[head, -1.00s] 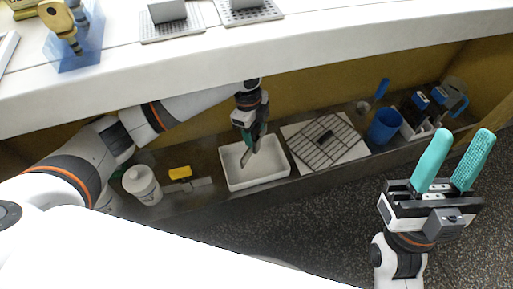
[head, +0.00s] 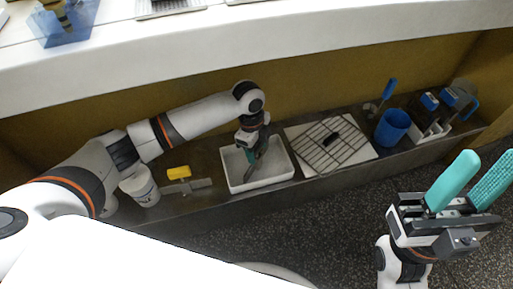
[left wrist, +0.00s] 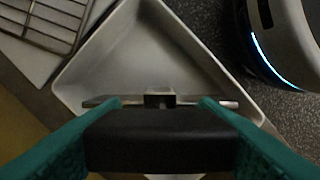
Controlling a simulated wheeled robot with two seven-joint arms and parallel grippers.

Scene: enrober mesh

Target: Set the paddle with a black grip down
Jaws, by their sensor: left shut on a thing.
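My left gripper (head: 252,155) is over the white tray (head: 285,172), pointing down into it. In the left wrist view its teal fingers (left wrist: 160,130) are shut on the black grip (left wrist: 160,138) of the paddle. The paddle's thin grey edge (left wrist: 220,103) shows just beyond the grip, with the white tray (left wrist: 75,92) below. I cannot tell whether the paddle touches the tray floor.
A wire rack (head: 350,150) with a black block lies on a white board right of the tray. A blue cup (head: 392,127) and blue-handled tools stand farther right. A yellow-gripped paddle (head: 180,173) and a white tub (head: 140,186) are to the left. A white ledge (head: 250,55) overhangs behind.

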